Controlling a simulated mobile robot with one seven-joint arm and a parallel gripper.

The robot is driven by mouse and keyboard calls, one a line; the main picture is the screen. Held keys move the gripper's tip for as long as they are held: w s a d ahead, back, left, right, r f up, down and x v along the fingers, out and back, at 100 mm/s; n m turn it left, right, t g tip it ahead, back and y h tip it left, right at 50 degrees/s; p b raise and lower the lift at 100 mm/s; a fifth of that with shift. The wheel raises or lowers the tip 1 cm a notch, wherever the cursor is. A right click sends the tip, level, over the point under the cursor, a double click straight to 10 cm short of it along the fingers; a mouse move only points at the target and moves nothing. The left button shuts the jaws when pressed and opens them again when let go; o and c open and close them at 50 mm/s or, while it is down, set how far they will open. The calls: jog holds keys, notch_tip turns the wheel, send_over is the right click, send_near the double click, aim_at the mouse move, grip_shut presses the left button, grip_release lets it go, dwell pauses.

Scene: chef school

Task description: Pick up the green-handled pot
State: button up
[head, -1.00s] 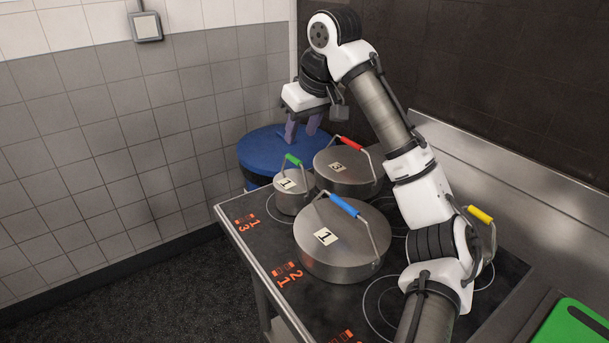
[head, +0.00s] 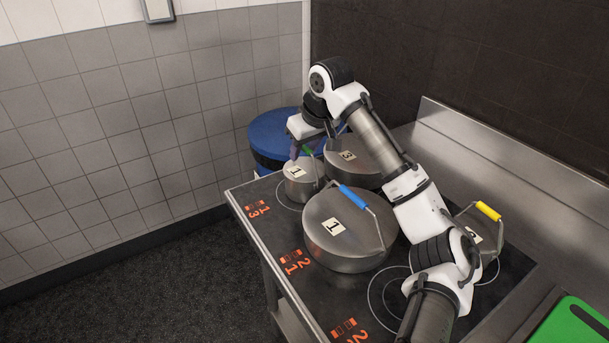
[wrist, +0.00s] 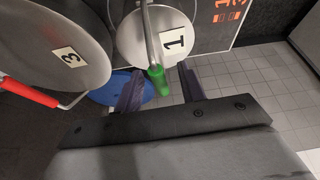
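The green-handled pot (head: 299,183) is a small steel pot labelled 1, standing at the far left corner of the stovetop. Its green handle (wrist: 156,79) shows in the wrist view between the two fingers of my gripper (wrist: 160,84). In the head view my gripper (head: 305,152) is low over this pot and partly hides the handle. The fingers are apart, one on each side of the green grip, with gaps visible. Whether they touch it cannot be seen.
A red-handled pot (wrist: 62,50) labelled 3 stands close beside it. A larger blue-handled pot (head: 336,235) stands in front, and a yellow-handled pot (head: 478,240) is at the right. A blue round bin (head: 270,137) stands behind the stove. A green board (head: 575,325) lies at lower right.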

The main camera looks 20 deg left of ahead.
aim_at(304, 170)
jog(key=shift+x, duration=1.25)
grip_shut()
